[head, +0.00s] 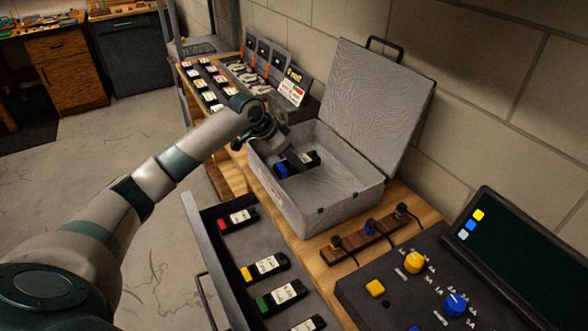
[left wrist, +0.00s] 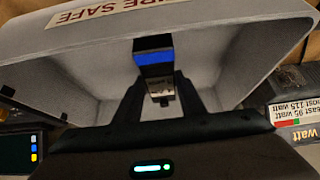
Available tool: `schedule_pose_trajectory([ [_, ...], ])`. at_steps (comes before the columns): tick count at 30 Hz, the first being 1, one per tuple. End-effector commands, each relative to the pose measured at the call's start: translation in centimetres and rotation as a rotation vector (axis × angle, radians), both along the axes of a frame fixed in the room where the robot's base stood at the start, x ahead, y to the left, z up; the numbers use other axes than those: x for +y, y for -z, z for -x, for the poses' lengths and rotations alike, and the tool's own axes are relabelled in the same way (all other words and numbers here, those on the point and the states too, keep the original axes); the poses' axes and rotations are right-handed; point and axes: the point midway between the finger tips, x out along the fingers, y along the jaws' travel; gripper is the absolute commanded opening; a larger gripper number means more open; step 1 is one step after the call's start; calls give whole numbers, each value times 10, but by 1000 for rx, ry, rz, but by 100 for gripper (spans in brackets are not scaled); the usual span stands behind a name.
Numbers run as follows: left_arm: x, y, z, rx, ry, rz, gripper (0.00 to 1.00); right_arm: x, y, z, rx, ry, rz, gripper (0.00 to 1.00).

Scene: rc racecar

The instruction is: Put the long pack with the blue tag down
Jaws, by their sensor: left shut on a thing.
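The long pack with the blue tag (head: 281,170) is black with a white label and a blue end. It is inside the open grey case (head: 277,208), near its left part. My left gripper (head: 290,153) reaches into the case from the left and is shut on the pack. In the left wrist view the pack (left wrist: 154,62) sits between the two fingers, blue band toward the top. I cannot tell whether the pack touches the case floor. My right gripper is not in view.
The case's lid (head: 372,105) stands open against the wall side. An open drawer (head: 235,264) in front holds several packs with red, yellow and green tags. A wooden strip with plugs (head: 371,230) and a control panel (head: 400,290) are at the right.

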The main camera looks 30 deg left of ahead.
Motion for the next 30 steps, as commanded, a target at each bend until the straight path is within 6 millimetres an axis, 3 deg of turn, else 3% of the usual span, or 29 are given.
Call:
schedule_pose_trajectory([
  [12,0,36,0,1,-1,0,3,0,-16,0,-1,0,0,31],
  [25,0,41,0,-2,-1,0,3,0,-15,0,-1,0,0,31],
  [26,0,42,0,0,0,0,41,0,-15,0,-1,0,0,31],
  [28,0,42,0,0,0,0,55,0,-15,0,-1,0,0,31],
  [30,0,42,0,0,0,0,55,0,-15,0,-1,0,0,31],
])
